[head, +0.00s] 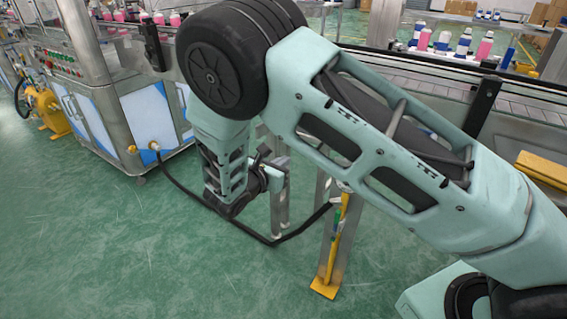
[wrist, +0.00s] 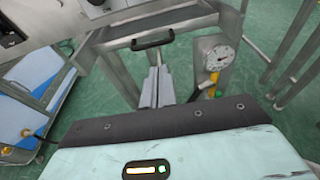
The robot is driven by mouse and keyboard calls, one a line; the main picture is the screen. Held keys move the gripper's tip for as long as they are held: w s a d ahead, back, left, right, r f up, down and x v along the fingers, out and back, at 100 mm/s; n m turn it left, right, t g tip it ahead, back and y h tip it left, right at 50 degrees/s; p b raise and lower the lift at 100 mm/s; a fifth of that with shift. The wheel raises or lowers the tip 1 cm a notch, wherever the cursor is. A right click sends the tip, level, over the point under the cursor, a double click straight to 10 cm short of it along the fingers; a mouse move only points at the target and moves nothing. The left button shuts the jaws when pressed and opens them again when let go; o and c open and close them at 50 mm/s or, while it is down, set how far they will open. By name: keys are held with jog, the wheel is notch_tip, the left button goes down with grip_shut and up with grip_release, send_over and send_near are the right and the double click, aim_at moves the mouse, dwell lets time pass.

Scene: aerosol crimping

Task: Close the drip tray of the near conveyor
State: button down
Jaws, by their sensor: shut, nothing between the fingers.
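In the wrist view, the drip tray (wrist: 187,31) is a grey metal tray under the conveyor, with a black bar handle (wrist: 153,39) on its front. How far it stands out is hard to tell from this angle. My gripper (wrist: 158,70) shows as two pale fingers side by side, shut and empty. The fingertips appear just below the handle in the picture; I cannot tell whether they touch the tray. In the head view my arm reaches down beside the near conveyor (head: 525,100), and my wrist and arm hide the tray and most of the gripper.
A round gauge (wrist: 218,56) with a yellow fitting sits right of the tray. A blue-and-white machine cabinet (head: 95,120) stands at the left. The green floor at left is clear.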

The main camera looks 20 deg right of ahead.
jog(key=x, duration=1.1)
jog(key=shift+d+f, duration=0.1)
jog(key=x, duration=0.3)
jog(key=r+x, duration=0.1)
jog(key=x, duration=0.1)
jog(key=shift+r, duration=0.15)
